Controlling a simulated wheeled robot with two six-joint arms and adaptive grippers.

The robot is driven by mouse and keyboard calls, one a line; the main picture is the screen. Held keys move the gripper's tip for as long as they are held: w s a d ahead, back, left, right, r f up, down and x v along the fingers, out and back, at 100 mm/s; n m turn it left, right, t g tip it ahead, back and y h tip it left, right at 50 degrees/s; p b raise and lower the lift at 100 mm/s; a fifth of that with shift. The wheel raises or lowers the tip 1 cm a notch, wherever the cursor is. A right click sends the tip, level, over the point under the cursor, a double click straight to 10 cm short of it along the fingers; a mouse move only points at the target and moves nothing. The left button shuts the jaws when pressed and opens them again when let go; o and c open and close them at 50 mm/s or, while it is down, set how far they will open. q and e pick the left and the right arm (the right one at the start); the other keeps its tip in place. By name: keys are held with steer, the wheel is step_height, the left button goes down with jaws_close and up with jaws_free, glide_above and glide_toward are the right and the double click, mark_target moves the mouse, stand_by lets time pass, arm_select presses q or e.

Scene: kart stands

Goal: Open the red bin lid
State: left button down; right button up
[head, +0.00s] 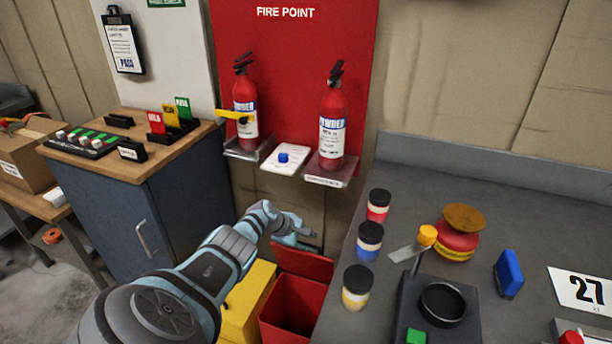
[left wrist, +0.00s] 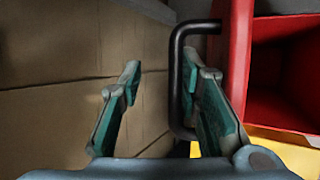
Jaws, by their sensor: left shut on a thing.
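The red bin (head: 290,312) stands on the floor between the yellow bin and the grey workbench. Its red lid (head: 303,263) is tilted up at the back, and the dark inside of the bin shows. In the left wrist view the lid (left wrist: 237,65) is seen nearly edge-on, with the bin's open inside to its right. A black bar handle (left wrist: 174,85) stands out from the lid. My left gripper (head: 306,242) is behind the raised lid at its handle. In the left wrist view its fingers (left wrist: 160,88) are some way apart, with the handle by the right-hand finger.
A yellow bin (head: 247,300) stands left of the red bin. The grey workbench (head: 400,175) with jars is close on the right. A blue cabinet (head: 115,215) is at the left. Two fire extinguishers (head: 333,128) stand on shelves above my gripper.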

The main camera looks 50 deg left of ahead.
arm_select(q)
steer(key=shift+w+d, duration=0.15)
steer(key=shift+w, duration=0.15)
steer(key=c, duration=1.9)
jaws_free()
steer(key=shift+f, duration=0.15)
steer(key=shift+c, duration=0.3)
